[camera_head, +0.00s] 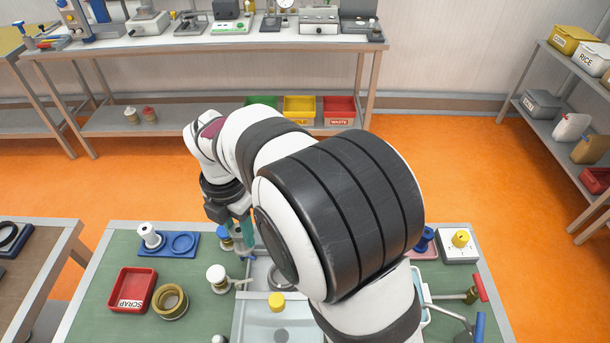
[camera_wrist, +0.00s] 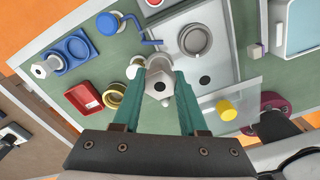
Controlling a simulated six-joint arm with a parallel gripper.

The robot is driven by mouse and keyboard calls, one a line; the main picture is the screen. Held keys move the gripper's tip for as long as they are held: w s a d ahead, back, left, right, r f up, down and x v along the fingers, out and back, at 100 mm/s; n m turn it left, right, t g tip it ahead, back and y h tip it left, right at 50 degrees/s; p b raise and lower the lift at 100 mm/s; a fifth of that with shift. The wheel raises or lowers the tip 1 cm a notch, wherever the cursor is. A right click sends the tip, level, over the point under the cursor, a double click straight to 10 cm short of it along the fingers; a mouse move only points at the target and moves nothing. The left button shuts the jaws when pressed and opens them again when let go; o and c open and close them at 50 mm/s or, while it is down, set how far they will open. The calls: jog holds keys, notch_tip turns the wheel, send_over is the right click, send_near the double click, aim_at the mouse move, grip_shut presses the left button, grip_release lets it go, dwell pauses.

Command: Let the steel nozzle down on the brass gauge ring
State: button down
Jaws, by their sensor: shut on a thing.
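The steel nozzle (camera_wrist: 159,82), a grey piece with a hexagonal part, is between the fingertips of my gripper (camera_wrist: 158,88) in the wrist view. My gripper, with teal fingers, is shut on it. In the head view my gripper (camera_head: 240,232) is over the back of the green bench and the nozzle cannot be made out. The brass gauge ring (camera_head: 161,313) lies on the bench at front left, beside the red scrap bin. It also shows in the wrist view (camera_wrist: 107,97), left of the nozzle and apart from it.
The red scrap bin (camera_head: 119,298) is left of the ring, and a blue tray (camera_head: 160,251) is behind it. A white-capped fitting (camera_head: 216,276) stands between the ring and my gripper. A yellow cylinder (camera_head: 276,302) and a steel ring (camera_wrist: 195,40) are nearby.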

jog(key=s+a+f+n, duration=0.2)
jog(key=s+a, duration=0.2)
jog(key=a, duration=0.4)
jog(key=s+a+f+n, duration=0.1)
jog(key=s+a+n, duration=0.15)
jog(key=a, duration=0.65)
jog(key=shift+m, duration=0.25)
jog(key=shift+s+f, duration=0.2)
jog(key=shift+f, duration=0.6)
jog(key=shift+s+f, duration=0.15)
jog(key=shift+f, duration=0.65)
jog(key=shift+s+f, duration=0.2)
jog(key=shift+f, duration=0.6)
jog(key=shift+f, duration=0.35)
jog(key=shift+f, duration=0.65)
jog(key=shift+c, duration=1.8)
grip_release()
jog(key=shift+o, duration=0.2)
jog(key=o, duration=0.3)
